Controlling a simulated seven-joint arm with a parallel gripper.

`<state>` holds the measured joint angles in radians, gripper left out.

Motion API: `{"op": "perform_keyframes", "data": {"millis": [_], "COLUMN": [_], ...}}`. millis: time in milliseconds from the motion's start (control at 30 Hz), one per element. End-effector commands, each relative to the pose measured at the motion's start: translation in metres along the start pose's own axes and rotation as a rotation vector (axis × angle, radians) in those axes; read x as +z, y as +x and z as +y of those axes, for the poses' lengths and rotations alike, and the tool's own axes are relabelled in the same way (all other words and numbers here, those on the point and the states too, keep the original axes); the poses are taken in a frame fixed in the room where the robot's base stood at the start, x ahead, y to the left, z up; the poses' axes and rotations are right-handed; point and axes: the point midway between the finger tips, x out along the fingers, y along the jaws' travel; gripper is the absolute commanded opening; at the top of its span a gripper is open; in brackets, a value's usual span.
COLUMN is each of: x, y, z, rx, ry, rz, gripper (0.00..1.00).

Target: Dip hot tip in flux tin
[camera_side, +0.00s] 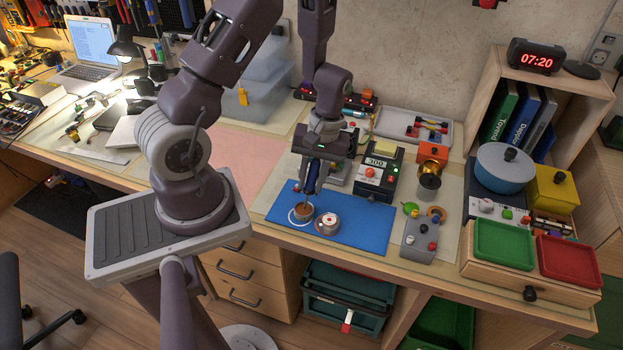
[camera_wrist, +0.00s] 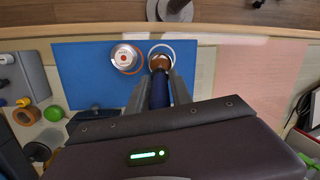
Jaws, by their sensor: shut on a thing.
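My gripper (camera_side: 312,188) is shut on a soldering iron with a dark blue handle (camera_wrist: 159,92), pointing down over the blue mat (camera_side: 360,228). An open tin with brown contents (camera_side: 303,210) sits at the mat's left part within a white ring. The iron's lower end is at this tin; whether the tip touches the contents cannot be told. In the wrist view the brown tin (camera_wrist: 160,63) is just beyond my fingertips (camera_wrist: 157,82), partly covered by the iron. A silver tin with a red-marked top (camera_side: 328,223) stands right beside it; it also shows in the wrist view (camera_wrist: 126,56).
A station with a "300" display (camera_side: 380,163) stands behind the mat. The right part of the mat is clear. The table's front edge is close.

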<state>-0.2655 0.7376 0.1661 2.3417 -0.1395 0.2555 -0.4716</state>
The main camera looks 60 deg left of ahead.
Motion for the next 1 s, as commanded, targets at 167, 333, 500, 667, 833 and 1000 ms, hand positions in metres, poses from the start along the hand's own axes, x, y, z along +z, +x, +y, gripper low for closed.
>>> {"op": "perform_keyframes", "data": {"millis": [167, 333, 500, 667, 833, 1000], "x": [0.001, 0.003, 0.005, 0.005, 0.005, 0.005], "y": [-0.016, -0.034, -0.047, -0.049, -0.049, -0.049], "z": [-0.002, -0.005, -0.007, -0.008, -0.008, -0.008], "rx": [0.001, 0.002, 0.001, 0.000, 0.000, 0.000], "ry": [0.000, -0.001, 0.000, 0.000, 0.000, 0.000], "rz": [0.003, 0.003, 0.002, 0.001, 0.000, 0.000], "gripper": [0.00, 0.00, 0.00, 0.00, 0.00, 0.00]}}
